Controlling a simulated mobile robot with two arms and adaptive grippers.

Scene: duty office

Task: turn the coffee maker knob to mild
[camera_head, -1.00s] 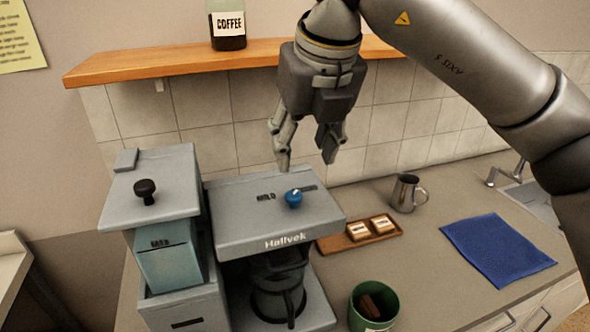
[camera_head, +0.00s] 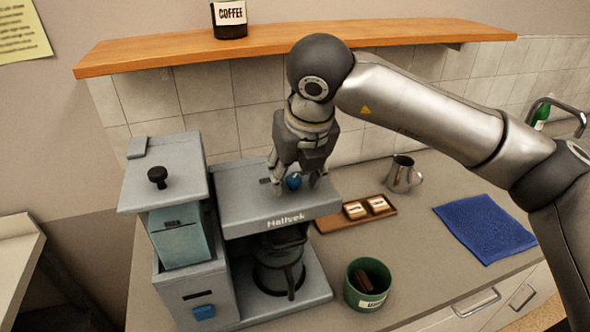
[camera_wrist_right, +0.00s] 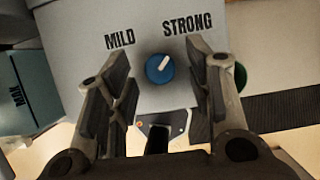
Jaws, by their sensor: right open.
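The grey coffee maker (camera_head: 320,207) stands on the counter with a glass pot (camera_head: 280,268) under its top part. Its blue knob (camera_wrist_right: 160,69) is on the top, with a white mark pointing up and to the right, toward the STRONG label (camera_wrist_right: 188,25). The MILD label (camera_wrist_right: 120,37) is to the left of it. My right gripper (camera_wrist_right: 158,95) is open, with one finger on each side of the knob in the wrist view and a gap on both sides. In the head view the right gripper (camera_head: 295,185) hangs over the knob and partly hides it. My left gripper is not in view.
A lidded grey unit with a black knob (camera_head: 157,177) stands left of the coffee maker. A wooden tray (camera_head: 350,220), a green container (camera_head: 367,288), a metal pitcher (camera_head: 402,175) and a blue cloth (camera_head: 484,228) are to the right. A shelf (camera_head: 280,43) runs behind the arm.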

